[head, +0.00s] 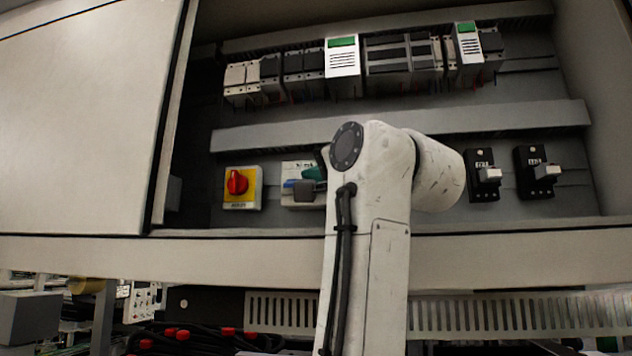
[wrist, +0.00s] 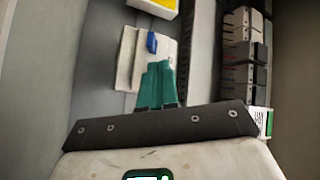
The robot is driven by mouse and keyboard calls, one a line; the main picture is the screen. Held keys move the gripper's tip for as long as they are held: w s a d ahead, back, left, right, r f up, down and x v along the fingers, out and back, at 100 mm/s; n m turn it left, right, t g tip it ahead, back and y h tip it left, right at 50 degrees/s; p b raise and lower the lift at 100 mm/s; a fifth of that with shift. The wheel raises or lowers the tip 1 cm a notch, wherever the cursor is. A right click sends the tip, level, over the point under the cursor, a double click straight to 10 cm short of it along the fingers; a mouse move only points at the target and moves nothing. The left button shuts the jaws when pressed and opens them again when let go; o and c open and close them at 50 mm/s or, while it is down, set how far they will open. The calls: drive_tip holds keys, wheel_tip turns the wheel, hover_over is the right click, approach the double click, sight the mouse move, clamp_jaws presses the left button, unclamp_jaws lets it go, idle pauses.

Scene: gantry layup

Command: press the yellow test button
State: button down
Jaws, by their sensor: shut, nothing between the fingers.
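I see no yellow button in either view; the only yellow is the plate of the red rotary switch. A white panel unit (head: 290,170) with a blue part (head: 288,183) sits right of that switch, partly hidden by my arm. In the wrist view the white unit (wrist: 126,62) and its blue part (wrist: 151,42) show just beyond my fingertips. My gripper (wrist: 158,64) has teal fingers held together, empty, in front of this unit. The fingers cover part of it. In the head view the gripper (head: 314,174) is mostly behind my arm. I cannot tell whether the fingertips touch.
The red rotary switch (head: 237,182) on its yellow plate is to the left. Two black breakers (head: 484,175) (head: 537,172) with grey levers are to the right. A row of modules (head: 390,60) runs above a grey duct (head: 400,127). The open cabinet door (head: 85,110) stands at left.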

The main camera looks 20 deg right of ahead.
drive_tip(key=shift+s+a+b, duration=0.35)
drive_tip(key=shift+s+a, duration=0.4)
drive_tip(key=shift+s, duration=0.3)
drive_tip(key=shift+s+a+b, duration=0.35)
drive_tip(key=shift+s+a, duration=0.35)
drive_tip(key=shift+s, duration=0.3)
